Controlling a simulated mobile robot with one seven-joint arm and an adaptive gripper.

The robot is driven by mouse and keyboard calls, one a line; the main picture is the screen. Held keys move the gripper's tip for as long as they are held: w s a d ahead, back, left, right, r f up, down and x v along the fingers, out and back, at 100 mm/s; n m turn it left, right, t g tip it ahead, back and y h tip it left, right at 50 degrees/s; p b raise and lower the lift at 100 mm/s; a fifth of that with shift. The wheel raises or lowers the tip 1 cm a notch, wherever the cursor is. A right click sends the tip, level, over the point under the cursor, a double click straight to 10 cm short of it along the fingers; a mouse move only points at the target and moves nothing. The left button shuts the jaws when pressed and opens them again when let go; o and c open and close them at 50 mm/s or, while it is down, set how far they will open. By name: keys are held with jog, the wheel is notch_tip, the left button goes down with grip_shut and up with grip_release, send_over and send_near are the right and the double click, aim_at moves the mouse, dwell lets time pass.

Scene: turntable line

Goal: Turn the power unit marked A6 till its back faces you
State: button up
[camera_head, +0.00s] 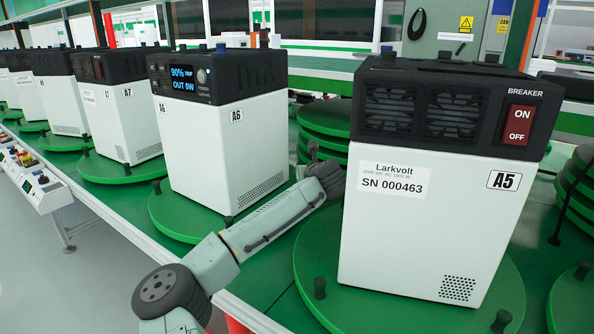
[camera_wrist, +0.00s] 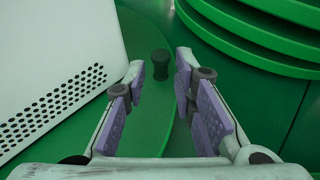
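The power unit marked A6 (camera_head: 215,140) is a white box with a black top, upright on a green turntable (camera_head: 165,222). Its display, reading 90% and OUT 0W, is on the face turned towards the front left. A plain white side with a vent faces right. In the wrist view, a white vented wall (camera_wrist: 50,85), apparently A6's, stands at left. A short black peg (camera_wrist: 160,68) rises from the green disc beside it. My gripper (camera_wrist: 160,64) is open, its fingers either side of the peg's line. In the head view its fingers are hidden.
Unit A5 (camera_head: 430,220) stands close at right on its own turntable (camera_head: 330,290), with fans and a breaker switch showing. Unit A7 (camera_head: 115,115) is at left. Stacked green discs (camera_head: 325,125) stand behind the gap; they also show in the wrist view (camera_wrist: 250,40).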

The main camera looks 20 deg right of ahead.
jog(key=shift+p+x, duration=0.5)
jog(key=shift+x, duration=2.6)
jog(key=shift+c, duration=0.6)
grip_shut()
